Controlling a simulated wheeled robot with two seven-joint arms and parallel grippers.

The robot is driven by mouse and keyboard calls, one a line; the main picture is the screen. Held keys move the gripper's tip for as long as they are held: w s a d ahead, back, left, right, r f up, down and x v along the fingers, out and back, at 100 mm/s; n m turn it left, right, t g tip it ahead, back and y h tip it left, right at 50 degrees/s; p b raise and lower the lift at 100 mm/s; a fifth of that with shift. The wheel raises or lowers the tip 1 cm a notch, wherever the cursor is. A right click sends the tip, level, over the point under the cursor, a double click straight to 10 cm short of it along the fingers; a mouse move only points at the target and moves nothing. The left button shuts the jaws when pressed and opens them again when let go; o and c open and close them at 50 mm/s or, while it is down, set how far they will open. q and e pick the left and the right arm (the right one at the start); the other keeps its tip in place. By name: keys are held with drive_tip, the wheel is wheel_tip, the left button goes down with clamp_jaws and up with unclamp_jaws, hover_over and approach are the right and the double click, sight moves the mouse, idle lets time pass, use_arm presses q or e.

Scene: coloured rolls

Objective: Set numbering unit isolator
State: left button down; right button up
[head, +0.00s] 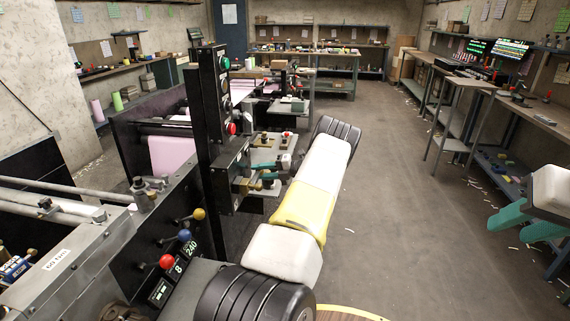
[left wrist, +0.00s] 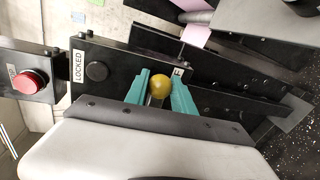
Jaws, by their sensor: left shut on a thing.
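The isolator panel (left wrist: 120,75) in the left wrist view is a dark plate with a white LOCKED label (left wrist: 78,66) at its left end and another, partly hidden label at its right end. A yellow ball knob (left wrist: 161,86) stands at the panel's right part. My left gripper (left wrist: 158,97) has its teal fingers on both sides of the knob and is shut on it. In the head view my left gripper (head: 264,170) is at the machine's side, and its knob is hard to make out. My right gripper (head: 524,222) is open and empty at the right edge.
A red button (left wrist: 28,82) sits left of the panel. A black control post (head: 212,110) rises beside my left arm. Red (head: 166,261), blue (head: 184,236) and yellow (head: 199,214) knobs stand on the nearer machine panel. The floor (head: 400,220) to the right is mostly clear.

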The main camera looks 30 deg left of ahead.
use_arm(q)
drive_tip(key=shift+f+m, duration=0.3)
drive_tip(key=shift+f, duration=0.1)
drive_tip(key=c, duration=1.1)
unclamp_jaws()
drive_tip(key=shift+o, duration=0.2)
drive_tip(key=shift+d, duration=0.15)
drive_tip(key=v, duration=0.7)
drive_tip(key=shift+w+d, duration=0.2)
drive_tip(key=shift+d, duration=0.05)
